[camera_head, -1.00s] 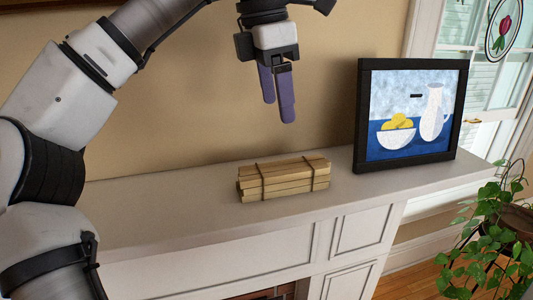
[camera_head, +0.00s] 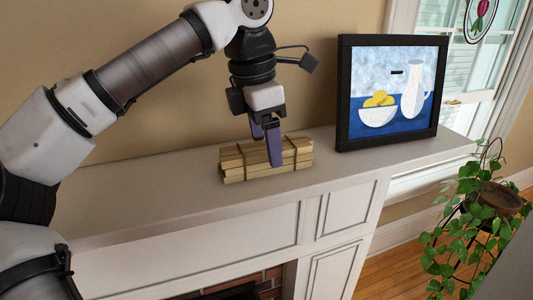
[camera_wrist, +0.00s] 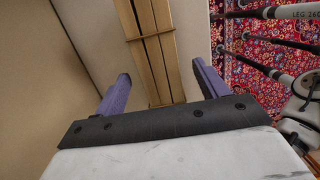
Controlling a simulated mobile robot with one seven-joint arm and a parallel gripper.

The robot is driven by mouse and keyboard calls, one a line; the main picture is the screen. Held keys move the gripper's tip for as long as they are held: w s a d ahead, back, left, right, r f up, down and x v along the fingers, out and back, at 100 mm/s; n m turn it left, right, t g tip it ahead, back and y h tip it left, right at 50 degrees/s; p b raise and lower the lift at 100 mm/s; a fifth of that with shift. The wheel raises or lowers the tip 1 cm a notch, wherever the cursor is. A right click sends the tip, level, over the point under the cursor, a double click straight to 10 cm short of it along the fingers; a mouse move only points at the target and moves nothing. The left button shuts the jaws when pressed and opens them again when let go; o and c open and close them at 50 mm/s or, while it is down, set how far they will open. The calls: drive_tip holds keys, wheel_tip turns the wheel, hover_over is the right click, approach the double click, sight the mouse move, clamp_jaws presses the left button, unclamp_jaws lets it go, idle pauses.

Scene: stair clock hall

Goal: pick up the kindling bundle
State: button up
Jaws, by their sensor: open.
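The kindling bundle (camera_head: 240,163) is a stack of pale wooden sticks tied with two dark bands. It lies flat on the white mantel shelf (camera_head: 170,190). My gripper (camera_head: 266,148) has purple fingers and points down at the bundle. The near finger overlaps the front of the bundle in the head view, and the other finger is partly behind it. In the wrist view the bundle (camera_wrist: 155,55) runs between the two spread fingers of my gripper (camera_wrist: 158,85). I cannot tell whether either finger touches it.
A black-framed still-life picture (camera_head: 344,90) stands on the shelf to the right of the bundle. A trailing green plant (camera_head: 470,215) is at the far right, below the shelf. The wall is close behind. The shelf left of the bundle is clear.

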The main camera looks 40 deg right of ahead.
drive_tip(key=shift+d+f, duration=0.15)
drive_tip(key=shift+f, duration=0.95)
drive_tip(key=c, duration=1.1)
drive_tip(key=shift+c, duration=0.2)
drive_tip(key=shift+r, duration=0.1)
wheel_tip(320, 180, up, 20)
drive_tip(key=p, duration=0.7)
drive_tip(key=shift+f+p, duration=0.2)
drive_tip(key=shift+p, duration=0.2)
